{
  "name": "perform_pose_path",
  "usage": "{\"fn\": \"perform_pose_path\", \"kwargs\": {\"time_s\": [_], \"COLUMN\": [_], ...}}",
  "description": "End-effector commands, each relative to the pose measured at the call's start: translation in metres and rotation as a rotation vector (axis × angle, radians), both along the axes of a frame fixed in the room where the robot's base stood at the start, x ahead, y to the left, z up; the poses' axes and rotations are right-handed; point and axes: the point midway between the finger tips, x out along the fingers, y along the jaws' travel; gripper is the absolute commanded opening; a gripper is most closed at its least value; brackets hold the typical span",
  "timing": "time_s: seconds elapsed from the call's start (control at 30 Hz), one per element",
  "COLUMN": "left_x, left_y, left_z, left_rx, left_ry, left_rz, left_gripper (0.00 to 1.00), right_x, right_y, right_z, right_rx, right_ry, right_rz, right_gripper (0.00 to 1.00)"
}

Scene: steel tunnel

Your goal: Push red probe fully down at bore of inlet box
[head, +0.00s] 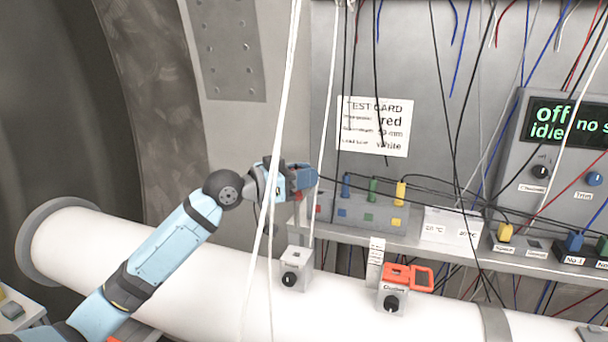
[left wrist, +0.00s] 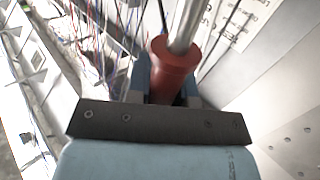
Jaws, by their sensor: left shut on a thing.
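My left gripper (head: 306,178) is at the left end of the shelf, close to the probe rack (head: 365,213). In the left wrist view its two blue fingers (left wrist: 166,88) are shut on the red probe (left wrist: 172,65), a red collar with a bright metal shaft. In the head view the gripper hides most or all of the red probe. Two small grey boxes with black knobs sit on the white pipe: a left box (head: 296,262) and a right box (head: 391,310). I cannot read which is the inlet box, and no bore shows clearly. My right gripper is not in view.
Blue (head: 346,186), green (head: 373,190) and yellow (head: 400,194) probes stand in the rack. A white box (head: 452,228) is beside it on the shelf. An orange-red device (head: 422,277) sits at the right box. White cords and dark cables hang around my left arm.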

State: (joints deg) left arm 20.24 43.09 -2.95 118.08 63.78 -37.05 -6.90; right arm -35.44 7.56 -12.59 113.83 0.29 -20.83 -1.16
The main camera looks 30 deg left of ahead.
Motion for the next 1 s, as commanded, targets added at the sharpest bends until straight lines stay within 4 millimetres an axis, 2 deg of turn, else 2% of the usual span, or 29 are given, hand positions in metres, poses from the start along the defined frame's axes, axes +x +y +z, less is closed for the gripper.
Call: {"fn": "perform_pose_path", "kwargs": {"time_s": [0.6,1.0], "left_x": [0.000,0.000], "left_y": [0.000,0.000], "left_z": [-0.052,-0.058], "left_rx": [0.001,0.000], "left_ry": [0.001,0.000], "left_rz": [0.000,0.000], "left_gripper": [0.00,0.00], "right_x": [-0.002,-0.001], "right_y": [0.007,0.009], "right_z": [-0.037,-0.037], "right_rx": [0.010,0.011], "right_ry": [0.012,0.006], "right_rz": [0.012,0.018], "right_gripper": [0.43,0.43]}}
